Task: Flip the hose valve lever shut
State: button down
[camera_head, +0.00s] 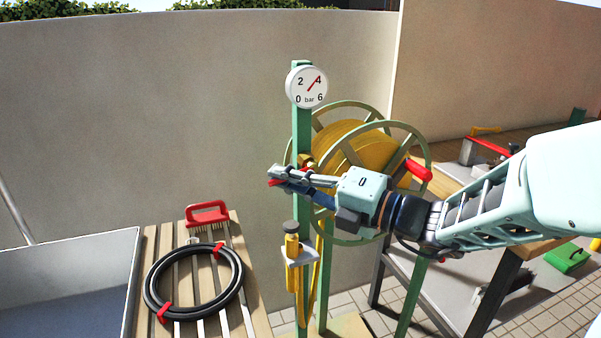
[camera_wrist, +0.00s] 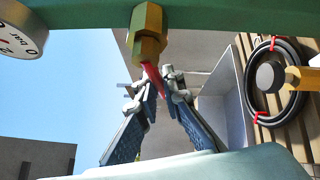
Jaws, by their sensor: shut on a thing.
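The brass valve (camera_head: 306,160) is fixed to the green post (camera_head: 302,130), below a round gauge whose red needle points near 4. In the wrist view the brass valve body (camera_wrist: 147,35) is at the top and its red lever (camera_wrist: 153,76) runs down from it between my fingers. My gripper (camera_wrist: 161,88) is shut on the red lever. In the head view my gripper (camera_head: 283,174) reaches from the right across the post, and a bit of the red lever (camera_head: 275,183) shows beside the fingertips. The fingers hide most of the lever.
A hose reel (camera_head: 345,150) with a red handle stands behind my wrist. A nozzle hangs in a holder (camera_head: 299,256) lower on the post. A slatted bench (camera_head: 255,300) carries a black hose coil (camera_head: 150,290) and a red brush (camera_head: 207,212). A grey basin (camera_head: 70,262) is at left.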

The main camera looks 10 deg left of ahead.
jog(key=shift+r+m+t+y+p, duration=0.4)
jog(key=shift+r+m+y+p, duration=0.2)
jog(key=shift+m+p, duration=0.75)
jog(key=shift+n, duration=0.25)
jog(key=c, duration=2)
grip_release()
jog(key=shift+c, duration=0.2)
jog(key=v, duration=1.2)
